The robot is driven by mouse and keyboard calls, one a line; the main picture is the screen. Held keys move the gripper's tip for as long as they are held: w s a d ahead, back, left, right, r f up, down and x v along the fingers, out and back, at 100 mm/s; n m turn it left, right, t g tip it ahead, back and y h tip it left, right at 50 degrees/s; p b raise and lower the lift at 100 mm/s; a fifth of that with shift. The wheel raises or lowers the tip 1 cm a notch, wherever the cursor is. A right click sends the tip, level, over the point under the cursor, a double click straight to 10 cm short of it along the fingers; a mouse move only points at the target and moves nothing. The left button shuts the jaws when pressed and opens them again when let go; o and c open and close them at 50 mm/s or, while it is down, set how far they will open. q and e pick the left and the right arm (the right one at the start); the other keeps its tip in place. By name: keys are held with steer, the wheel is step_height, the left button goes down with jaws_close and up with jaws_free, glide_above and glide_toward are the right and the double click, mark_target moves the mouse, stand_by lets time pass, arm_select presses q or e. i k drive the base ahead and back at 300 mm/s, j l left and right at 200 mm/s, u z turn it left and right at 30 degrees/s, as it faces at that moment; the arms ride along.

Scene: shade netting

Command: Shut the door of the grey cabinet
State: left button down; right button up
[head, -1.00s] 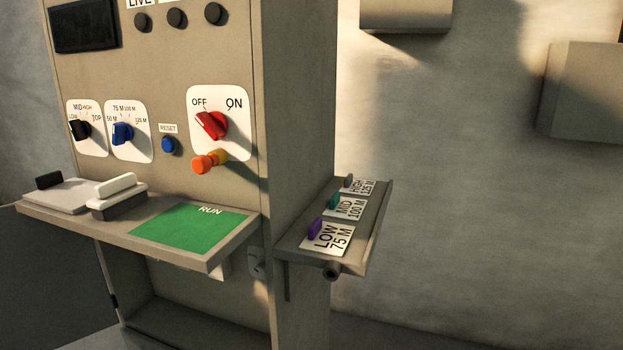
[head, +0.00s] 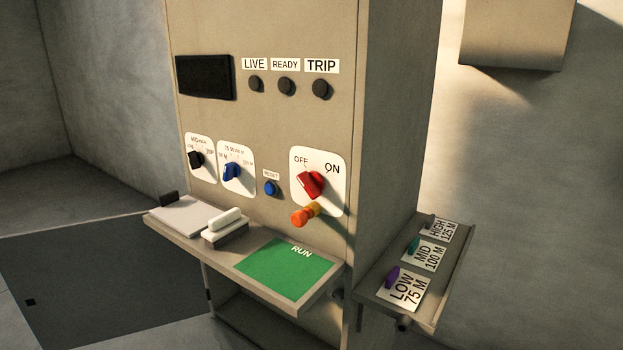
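The grey cabinet (head: 270,135) stands in the middle of the head view, its control front facing left of me. Below its shelf is an open compartment (head: 255,322), partly cut off by the lower picture edge. A dark hinge piece (head: 208,295) shows where the panel meets the cabinet. Neither of my grippers is in view.
A front shelf (head: 317,300) juts out above the compartment, with a green RUN pad (head: 275,268) and a white-handled block (head: 225,225). A side shelf (head: 440,300) holds labelled tags. Floor shows at left.

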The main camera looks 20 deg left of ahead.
mark_target(77, 286)
steer(key=j+z, duration=0.2)
steer(key=j, duration=1.15)
steer(key=j+z, duration=0.15)
steer(key=j, duration=0.3)
steer(key=j+z, duration=0.2)
steer(key=j, duration=0.3)
steer(key=k+j+z, duration=0.15)
steer(key=j, duration=0.3)
steer(key=k+j+z, duration=0.15)
steer(key=j, duration=0.3)
steer(key=k+j+z, duration=0.2)
steer(key=j, duration=0.25)
steer(key=j+z, duration=0.15)
steer(key=j, duration=0.3)
steer(key=k+j+z, duration=0.2)
steer(key=j, duration=0.15)
steer(key=k+j+z, duration=0.15)
steer(key=j, duration=0.25)
steer(key=j+z, duration=0.1)
steer(key=j, duration=0.3)
steer(key=k+j+z, duration=0.1)
steer(key=j, duration=0.3)
steer(key=k+j+z, duration=0.1)
steer(key=j, duration=0.35)
steer(key=k+j+z, duration=0.1)
steer(key=j, duration=0.3)
steer(key=k+j+z, duration=0.1)
steer(key=j, duration=0.3)
steer(key=k+j+z, duration=0.1)
steer(key=j, duration=0.25)
